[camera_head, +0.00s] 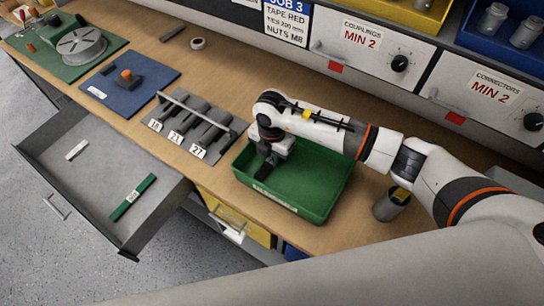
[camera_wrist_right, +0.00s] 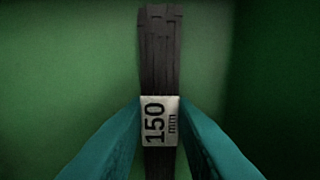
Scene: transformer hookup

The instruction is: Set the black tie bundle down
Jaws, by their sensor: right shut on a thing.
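My right gripper (camera_wrist_right: 160,135) is shut on the bundle at this band. In the head view my right gripper (camera_head: 264,170) points down inside the green tray (camera_head: 310,185), near its left side. The bundle is mostly hidden by the gripper there, and I cannot tell whether it touches the tray floor. My left gripper is not in view.
A rack with several grey slots (camera_head: 190,125) stands left of the tray, and a grey cup (camera_head: 391,204) stands right of it. An open drawer (camera_head: 95,165) at left holds a green strip (camera_head: 133,197) and a white piece. Blue (camera_head: 125,82) and green mats lie farther left.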

